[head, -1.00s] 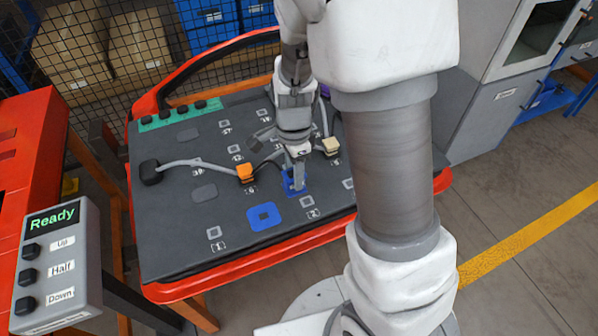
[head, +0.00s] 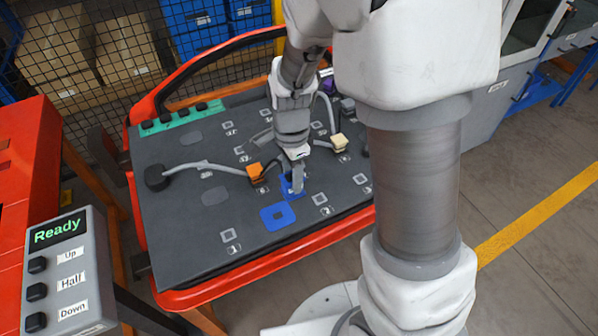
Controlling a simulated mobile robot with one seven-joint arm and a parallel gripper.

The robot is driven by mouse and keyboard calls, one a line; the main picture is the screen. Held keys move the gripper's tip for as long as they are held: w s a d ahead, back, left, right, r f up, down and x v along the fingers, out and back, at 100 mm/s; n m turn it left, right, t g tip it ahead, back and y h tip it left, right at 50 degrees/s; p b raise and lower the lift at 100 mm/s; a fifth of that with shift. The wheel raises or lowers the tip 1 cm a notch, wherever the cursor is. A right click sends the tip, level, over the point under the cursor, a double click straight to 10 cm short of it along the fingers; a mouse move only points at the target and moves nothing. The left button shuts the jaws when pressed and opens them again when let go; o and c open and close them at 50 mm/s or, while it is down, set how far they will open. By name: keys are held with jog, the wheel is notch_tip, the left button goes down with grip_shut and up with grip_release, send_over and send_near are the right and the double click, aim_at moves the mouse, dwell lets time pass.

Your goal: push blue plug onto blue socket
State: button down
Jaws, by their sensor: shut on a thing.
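An orange plug (head: 255,173) on a grey cable stands left of my gripper, a cream plug (head: 339,142) behind right. Several small numbered sockets dot the board (head: 180,240). A red rail (head: 250,264) edges it. A button box (head: 66,270) reading "Ready" stands front left.

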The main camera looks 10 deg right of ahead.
jog(key=a+f+b, duration=0.1)
jog(key=a+f, duration=0.1)
jog(key=s+a+f+b, duration=0.1)
jog(key=a+f+b, duration=0.1)
jog(key=shift+f, duration=0.15)
jog(key=shift+a+f+b, duration=0.1)
jog(key=shift+f+b, duration=0.35)
jog(key=shift+f, duration=0.35)
jog(key=shift+f, duration=0.15)
dwell(0.7)
jog(key=shift+f+b, duration=0.5)
jog(key=shift+f, duration=0.25)
jog(key=shift+c, duration=1.5)
grip_release()
jog(key=shift+f, duration=0.1)
